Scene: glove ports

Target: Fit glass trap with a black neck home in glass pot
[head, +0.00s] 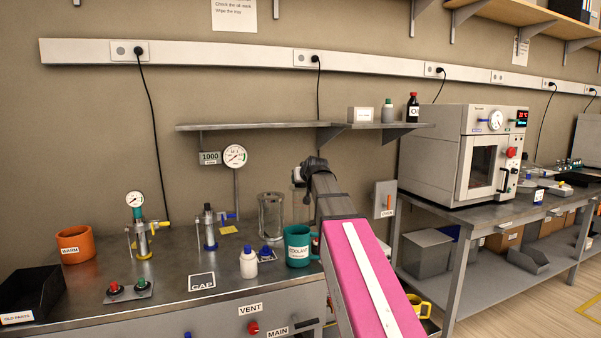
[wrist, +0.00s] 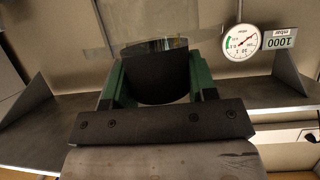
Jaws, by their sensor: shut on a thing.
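The glass pot (head: 271,215), a clear upright cylinder, stands on the metal bench left of my arm in the head view. My gripper (head: 299,178) is raised above the bench, to the right of the pot's top in the picture. In the wrist view its green fingers (wrist: 157,84) are shut on the black neck (wrist: 157,75) of the glass trap. The trap's clear glass (wrist: 153,47) shows beyond the neck. In the head view the trap (head: 300,204) is faint and partly hidden by my arm. I cannot make out its lower end.
A green mug (head: 298,246) and a white bottle (head: 248,264) stand in front of the pot. A wall shelf (head: 270,126) runs behind and above. A dial gauge (head: 235,156) on a post stands left of the pot. An oven (head: 465,155) is at right.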

